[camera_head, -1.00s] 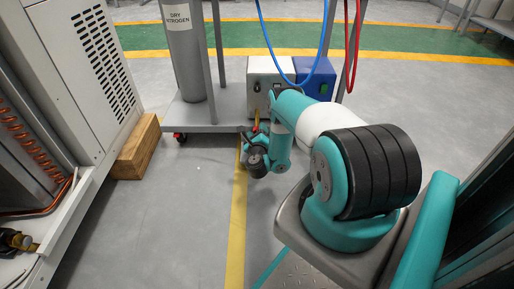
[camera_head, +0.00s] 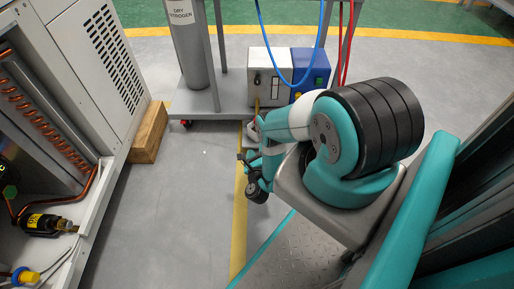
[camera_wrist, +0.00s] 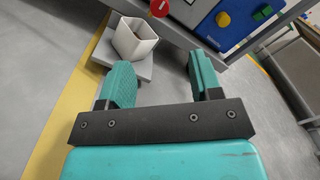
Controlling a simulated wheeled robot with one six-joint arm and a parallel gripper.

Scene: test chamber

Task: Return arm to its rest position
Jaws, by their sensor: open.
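My gripper (camera_wrist: 162,82) is open in the wrist view, its two teal fingers apart with nothing between them. Beyond the fingers, a white open-topped square holder (camera_wrist: 134,40) stands on a grey plate, apart from the fingers. In the head view my arm is folded in at the right, and the wrist end (camera_head: 257,180) hangs low over the floor near the yellow line. The fingers are too small to make out there.
At left stands an open cabinet (camera_head: 85,100) with copper pipes, beside a wooden block (camera_head: 149,133). Blue and red hoses (camera_head: 300,80) hang ahead. The grey floor (camera_head: 180,215) between is clear.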

